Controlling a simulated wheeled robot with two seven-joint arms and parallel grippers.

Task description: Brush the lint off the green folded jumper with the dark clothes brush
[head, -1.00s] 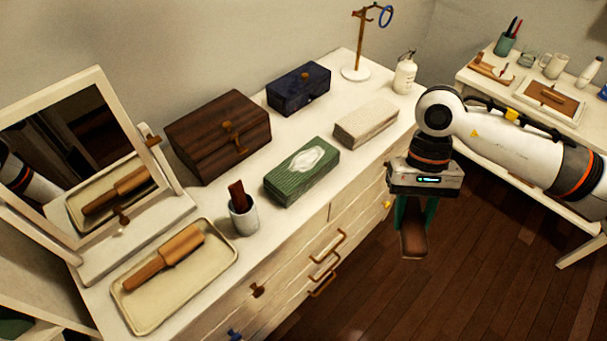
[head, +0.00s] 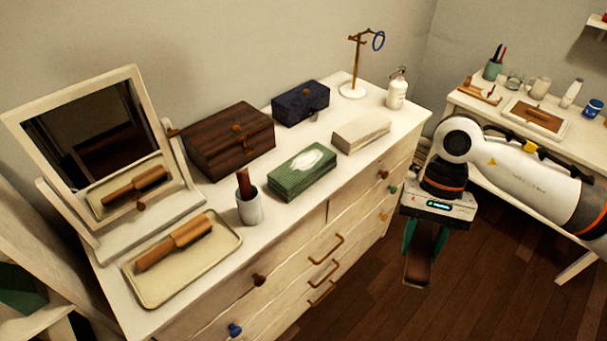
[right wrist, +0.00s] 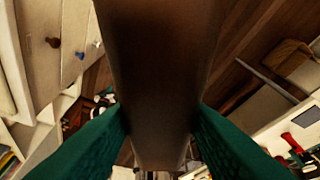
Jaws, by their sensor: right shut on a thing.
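My right gripper (head: 425,243) is shut on a long dark brown thing, seemingly the dark clothes brush (head: 419,268). It holds it in the air beside the right end of the white chest of drawers, above the wooden floor. In the right wrist view the brown thing (right wrist: 160,70) stands between the green fingers and fills the middle of the picture. Its bristles cannot be made out. My left gripper is not in view. No green jumper can be made out for sure; a plain green shape (head: 20,290) shows partly at the lower left edge.
The chest of drawers (head: 300,235) carries a tray (head: 150,288) with a wooden brush, a mirror (head: 95,140), a cup (head: 250,207), a green tissue box (head: 290,185), boxes, a bottle (head: 397,90) and a ring stand. A side table (head: 475,105) stands at the right. Floor between is clear.

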